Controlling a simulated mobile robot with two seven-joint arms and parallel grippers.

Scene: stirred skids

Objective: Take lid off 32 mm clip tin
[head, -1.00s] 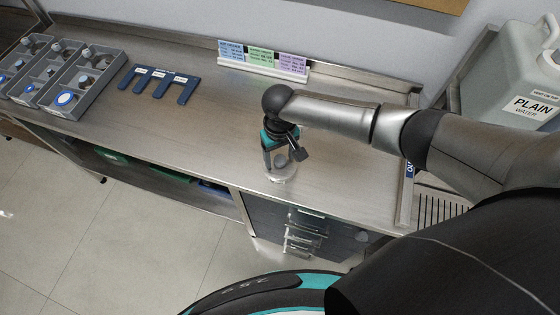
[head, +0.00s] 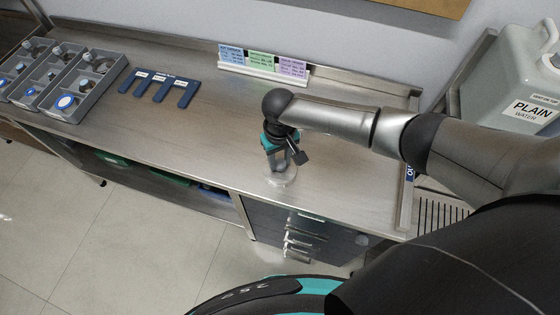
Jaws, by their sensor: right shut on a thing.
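The clip tin (head: 283,180) looks like a small, clear, round container on the steel bench near its front edge. My right gripper (head: 282,163) points down over it, its dark fingers at the tin's top. It is shut on what appears to be the tin's lid, which is mostly hidden by the fingers. I cannot tell whether the lid is apart from the tin. My left gripper is not in view.
Grey compartment trays (head: 88,83) with small round containers stand at the left. A blue slotted holder (head: 160,86) lies beside them. Coloured label cards (head: 262,63) stand at the back. A water canister (head: 505,80) is at the right. The bench between is clear.

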